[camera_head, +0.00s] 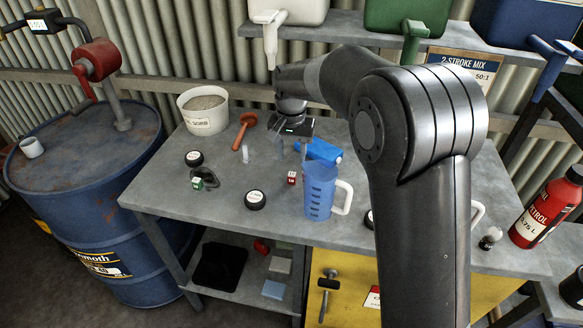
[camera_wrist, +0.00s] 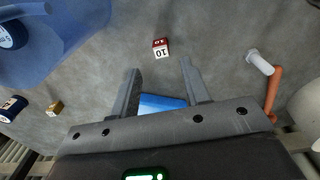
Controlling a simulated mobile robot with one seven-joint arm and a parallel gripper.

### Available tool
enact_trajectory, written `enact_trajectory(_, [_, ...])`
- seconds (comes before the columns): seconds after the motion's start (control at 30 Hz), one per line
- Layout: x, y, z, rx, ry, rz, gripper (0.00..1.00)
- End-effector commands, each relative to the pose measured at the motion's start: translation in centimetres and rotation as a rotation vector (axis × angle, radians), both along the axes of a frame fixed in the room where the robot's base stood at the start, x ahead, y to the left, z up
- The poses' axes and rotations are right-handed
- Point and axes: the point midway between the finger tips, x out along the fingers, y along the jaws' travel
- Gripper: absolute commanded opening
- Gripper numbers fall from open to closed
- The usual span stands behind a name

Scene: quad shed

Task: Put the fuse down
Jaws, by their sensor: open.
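A small red and white block marked 10 (camera_wrist: 161,48), which looks like a fuse, rests on the grey bench just beyond my fingertips in the wrist view. It also shows in the head view (camera_head: 291,177), left of the blue jug. My gripper (camera_wrist: 160,66) is open, its two fingers apart, with the block outside them. In the head view my gripper (camera_head: 292,152) points down over the back middle of the bench. A blue surface (camera_wrist: 160,103) shows between the finger bases; I cannot tell whether it is a fuse or something lying beneath.
The blue jug (camera_head: 319,192) stands close by. An orange tool (camera_head: 241,132), a white cylinder (camera_head: 246,155), a green block (camera_head: 197,184) and black round lids (camera_head: 255,200) lie to the left. A white tub (camera_head: 203,110) stands at the back left.

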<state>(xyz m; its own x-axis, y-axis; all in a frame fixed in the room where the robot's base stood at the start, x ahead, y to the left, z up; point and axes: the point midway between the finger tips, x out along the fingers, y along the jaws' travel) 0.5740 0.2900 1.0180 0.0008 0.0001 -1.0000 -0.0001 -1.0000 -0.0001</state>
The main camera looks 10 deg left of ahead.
Motion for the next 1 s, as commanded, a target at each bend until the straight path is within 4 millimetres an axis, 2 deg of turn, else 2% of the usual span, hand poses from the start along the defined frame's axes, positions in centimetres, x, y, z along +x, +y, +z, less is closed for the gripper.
enact_trajectory(0.03, [0.0,0.0,1.0,0.001,-0.003,0.000,0.43])
enact_trajectory(0.2, [0.0,0.0,3.1,0.001,-0.001,0.000,0.43])
enact_trajectory(0.57, [-0.1,-0.5,4.2,0.002,-0.005,-0.002,0.43])
enact_trajectory(0.67, [-0.7,-2.2,5.5,0.010,-0.024,-0.003,0.43])
enact_trajectory(0.77, [-1.9,-5.0,7.5,0.022,-0.056,-0.004,0.43])
enact_trajectory(1.0, [-6.8,-12.7,11.7,0.046,-0.154,-0.003,0.43])
